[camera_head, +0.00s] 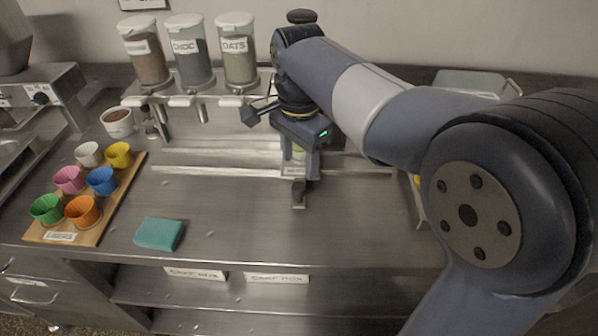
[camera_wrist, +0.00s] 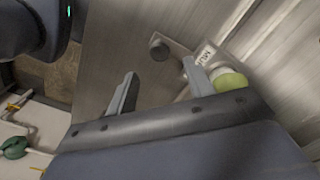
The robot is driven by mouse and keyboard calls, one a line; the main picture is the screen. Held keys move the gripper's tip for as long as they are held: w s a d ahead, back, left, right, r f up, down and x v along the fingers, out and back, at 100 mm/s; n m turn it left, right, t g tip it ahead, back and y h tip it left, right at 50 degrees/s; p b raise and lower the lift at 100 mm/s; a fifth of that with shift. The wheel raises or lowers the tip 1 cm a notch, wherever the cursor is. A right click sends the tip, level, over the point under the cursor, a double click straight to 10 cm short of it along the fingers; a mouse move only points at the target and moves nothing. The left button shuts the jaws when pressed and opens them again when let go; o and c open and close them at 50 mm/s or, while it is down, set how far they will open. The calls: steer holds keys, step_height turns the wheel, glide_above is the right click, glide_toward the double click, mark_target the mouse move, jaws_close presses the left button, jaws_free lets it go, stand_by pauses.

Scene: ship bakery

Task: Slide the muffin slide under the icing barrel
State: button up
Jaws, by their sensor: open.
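The muffin slide (camera_head: 299,203) is a small metal slide on the counter, partly hidden under my gripper. Its round knob (camera_wrist: 158,48) and a partly readable label (camera_wrist: 205,56) show in the wrist view. A light green muffin (camera_wrist: 230,83) shows beside the label, partly covered by a finger. My gripper (camera_head: 301,168) points down over the slide, right of the barrels. In the wrist view my gripper (camera_wrist: 158,88) is open, with the knob beyond the gap between its fingers. Three barrels stand in a rack: CHOC (camera_head: 190,62), OATS (camera_head: 238,62) and a left one (camera_head: 147,65) with an unreadable label. I cannot tell which holds icing.
A wooden board (camera_head: 119,200) holds several coloured cups at the left. A teal sponge (camera_head: 159,234) lies near the front edge. Metal rails (camera_head: 215,171) run across the counter. The front centre counter is clear.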

mark_target(302, 186)
steer(key=shift+r, duration=1.75)
step_height(302, 186, down, 11)
steer(key=shift+r+b, duration=0.15)
steer(key=shift+b, duration=0.3)
steer(key=shift+d+f, duration=0.2)
steer(key=shift+d, duration=0.1)
steer(key=shift+d+r+b, duration=0.1)
steer(key=shift+d+b, duration=0.25)
steer(key=shift+d, duration=0.4)
